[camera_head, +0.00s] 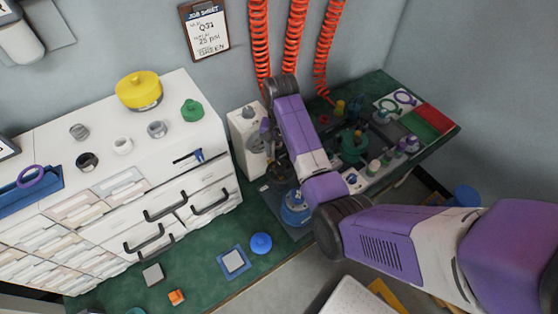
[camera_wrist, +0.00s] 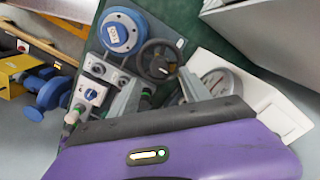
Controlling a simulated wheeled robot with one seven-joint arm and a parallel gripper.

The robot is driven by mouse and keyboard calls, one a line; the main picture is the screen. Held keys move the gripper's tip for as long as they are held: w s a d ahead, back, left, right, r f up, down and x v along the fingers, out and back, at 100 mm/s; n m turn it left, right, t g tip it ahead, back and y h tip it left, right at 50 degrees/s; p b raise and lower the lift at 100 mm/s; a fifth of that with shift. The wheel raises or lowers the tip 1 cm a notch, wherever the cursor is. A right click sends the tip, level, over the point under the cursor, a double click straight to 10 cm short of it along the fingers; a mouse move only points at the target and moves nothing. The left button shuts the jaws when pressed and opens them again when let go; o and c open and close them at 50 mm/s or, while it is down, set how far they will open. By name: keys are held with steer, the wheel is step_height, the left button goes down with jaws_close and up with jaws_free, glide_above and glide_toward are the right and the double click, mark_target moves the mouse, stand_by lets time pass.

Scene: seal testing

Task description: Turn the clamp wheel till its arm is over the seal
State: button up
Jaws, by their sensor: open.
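A dark spoked wheel (camera_wrist: 158,61), which looks like the clamp wheel, lies just beyond my fingertips in the wrist view, beside a blue round unit (camera_wrist: 121,32) with a pale label. In the head view the blue unit (camera_head: 295,210) stands on the green bench, and the dark wheel (camera_head: 281,172) is partly hidden by my arm. My gripper (camera_wrist: 157,88) is open, its two grey fingers spread short of the wheel, with nothing seen between them. I cannot make out the clamp's arm or the seal clearly.
A white box (camera_head: 245,140) with a round gauge (camera_wrist: 213,82) stands close to the wheel. Small valves and switches (camera_wrist: 92,92) crowd the other side. A white drawer cabinet (camera_head: 120,195) stands left. Red coiled hoses (camera_head: 293,45) hang behind.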

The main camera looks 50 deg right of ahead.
mark_target(280, 165)
step_height(280, 165, down, 7)
steer(key=shift+r, duration=0.1)
stand_by(0.3)
jaws_close()
stand_by(1.3)
